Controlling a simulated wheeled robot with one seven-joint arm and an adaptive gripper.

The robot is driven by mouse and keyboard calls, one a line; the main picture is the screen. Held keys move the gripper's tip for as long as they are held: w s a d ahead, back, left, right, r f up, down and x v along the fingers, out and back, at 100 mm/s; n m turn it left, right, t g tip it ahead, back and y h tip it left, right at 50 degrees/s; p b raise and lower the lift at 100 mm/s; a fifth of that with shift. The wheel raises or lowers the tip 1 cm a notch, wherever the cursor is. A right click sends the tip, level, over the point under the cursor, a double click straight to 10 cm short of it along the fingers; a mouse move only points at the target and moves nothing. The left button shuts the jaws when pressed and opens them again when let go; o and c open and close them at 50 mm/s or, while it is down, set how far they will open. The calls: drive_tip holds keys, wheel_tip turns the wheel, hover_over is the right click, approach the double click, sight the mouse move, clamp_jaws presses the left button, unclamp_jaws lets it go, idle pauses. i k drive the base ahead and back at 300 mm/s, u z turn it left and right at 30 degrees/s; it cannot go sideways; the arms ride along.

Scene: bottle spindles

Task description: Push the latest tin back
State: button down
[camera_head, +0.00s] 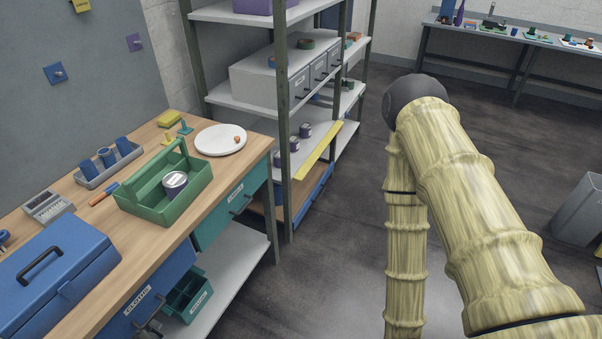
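Several small dark tins with pale lids stand in a row on the middle shelf of the metal rack; the rearmost in the picture (305,130) is beside a second tin (293,145), and a third is partly hidden by the rack post. A yellow strip (318,152) runs along that shelf's front edge. Another tin (176,181) sits upright in a green carrying tray (143,213) on the wooden bench. I cannot tell which tin is the latest. My gripper is out of view; only my yellowish arm links show at the right.
The wooden bench (95,237) carries a blue toolbox (58,275), a white plate (221,139) and cups in a grey holder. A grey bin (580,212) stands at the right. A far table (510,37) holds small items. Dark floor is open between.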

sight(277, 153)
drive_tip(key=z, duration=0.8)
drive_tip(key=i, duration=1.15)
drive_tip(key=u, duration=0.9)
drive_tip(key=i, duration=0.7)
drive_tip(key=u, duration=0.6)
